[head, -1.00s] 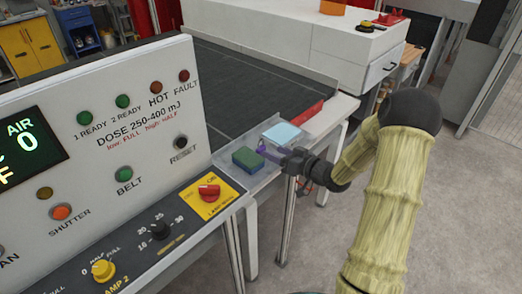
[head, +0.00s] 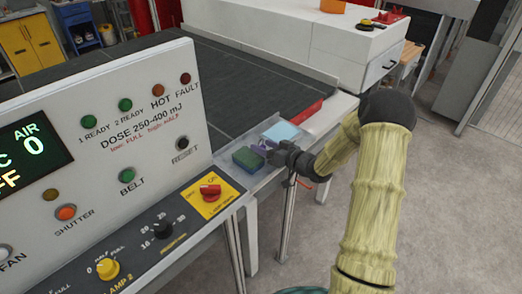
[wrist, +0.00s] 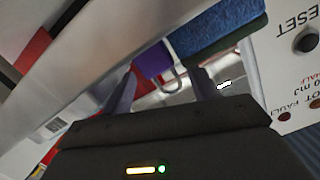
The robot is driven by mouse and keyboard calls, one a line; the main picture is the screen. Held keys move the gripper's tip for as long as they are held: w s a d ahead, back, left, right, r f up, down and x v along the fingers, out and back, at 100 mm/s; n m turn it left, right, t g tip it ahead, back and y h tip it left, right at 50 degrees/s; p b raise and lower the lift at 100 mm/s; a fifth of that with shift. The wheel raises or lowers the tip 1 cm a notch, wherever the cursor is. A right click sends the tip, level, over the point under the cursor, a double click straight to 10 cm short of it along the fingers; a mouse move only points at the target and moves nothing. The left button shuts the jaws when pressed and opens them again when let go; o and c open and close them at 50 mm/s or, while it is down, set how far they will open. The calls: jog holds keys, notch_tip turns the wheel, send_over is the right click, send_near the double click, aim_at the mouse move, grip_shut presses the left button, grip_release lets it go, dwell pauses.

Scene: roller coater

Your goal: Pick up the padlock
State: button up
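The padlock (wrist: 153,62) has a purple body and a grey shackle. In the wrist view it lies beyond and between my fingertips, with the shackle toward my gripper (wrist: 163,82). The fingers are apart, one on each side, and I see no grip on the padlock. In the head view only a small purple part of the padlock (head: 259,149) shows beside my gripper (head: 270,153), which hides the rest. It lies in a shallow tray (head: 267,170) at the end of the belt machine.
A green and blue block (head: 247,159) sits close left of the padlock; it also fills the top of the wrist view (wrist: 215,28). A light blue block (head: 282,133) lies behind. The control panel (head: 110,110) stands at the left. Open floor lies right.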

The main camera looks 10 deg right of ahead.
jog(key=c, duration=1)
jog(key=shift+r, duration=0.1)
notch_tip(320, 180, up, 10)
jog(key=b, duration=0.1)
jog(key=shift+f, duration=0.2)
